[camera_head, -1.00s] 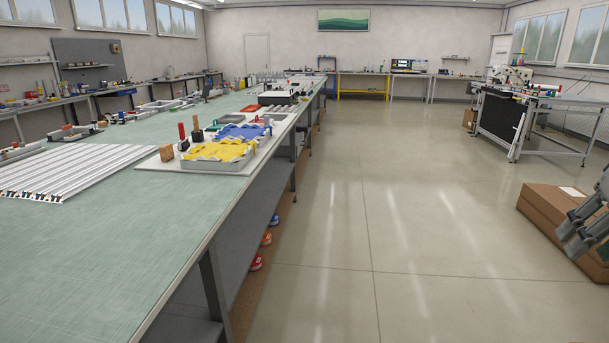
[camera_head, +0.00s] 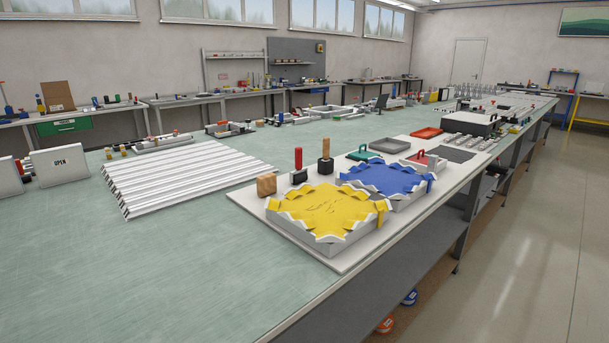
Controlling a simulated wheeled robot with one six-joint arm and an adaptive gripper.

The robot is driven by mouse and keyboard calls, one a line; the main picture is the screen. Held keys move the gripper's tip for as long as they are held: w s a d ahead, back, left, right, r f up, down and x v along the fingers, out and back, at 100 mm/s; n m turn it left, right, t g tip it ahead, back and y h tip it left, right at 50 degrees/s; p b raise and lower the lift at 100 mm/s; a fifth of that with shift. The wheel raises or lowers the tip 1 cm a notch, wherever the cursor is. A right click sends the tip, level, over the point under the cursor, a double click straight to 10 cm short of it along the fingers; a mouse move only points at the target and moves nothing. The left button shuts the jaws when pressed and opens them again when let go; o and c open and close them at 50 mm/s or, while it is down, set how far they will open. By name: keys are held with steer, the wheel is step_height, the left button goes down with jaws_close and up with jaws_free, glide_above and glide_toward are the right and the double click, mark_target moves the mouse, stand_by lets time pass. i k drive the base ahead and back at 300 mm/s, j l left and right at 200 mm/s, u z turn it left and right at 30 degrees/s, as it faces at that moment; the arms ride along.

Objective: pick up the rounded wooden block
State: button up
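A small light-brown wooden block (camera_head: 266,184) with softened edges stands on the left part of a white board (camera_head: 250,203), on the long green-topped table. It is just behind and left of a tray with yellow cloth (camera_head: 325,210). No gripper touches it. My gripper is outside this view, so I cannot see whether it is open or shut.
A red-handled tool (camera_head: 298,163) and a dark block with a wooden handle (camera_head: 325,160) stand right of the block. A blue-cloth tray (camera_head: 385,178) is behind the yellow one. White ribbed strips (camera_head: 185,175) lie left. The near tabletop (camera_head: 170,265) is clear.

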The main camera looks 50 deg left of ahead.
mark_target(265, 184)
steer(key=i+l+u, duration=0.15)
steer(key=i, duration=0.9)
steer(key=i+u, duration=0.6)
steer(key=u, duration=0.25)
steer(key=i+u, duration=0.15)
steer(key=u, duration=0.25)
steer(key=i+j+u, duration=0.1)
steer(key=u, duration=0.3)
steer(key=i+u, duration=0.15)
steer(key=u, duration=0.25)
steer(key=i+l+u, duration=0.1)
steer(key=u, duration=0.3)
steer(key=i+l+u, duration=0.1)
steer(key=u, duration=0.3)
steer(key=i+l, duration=0.05)
steer(key=i, duration=0.05)
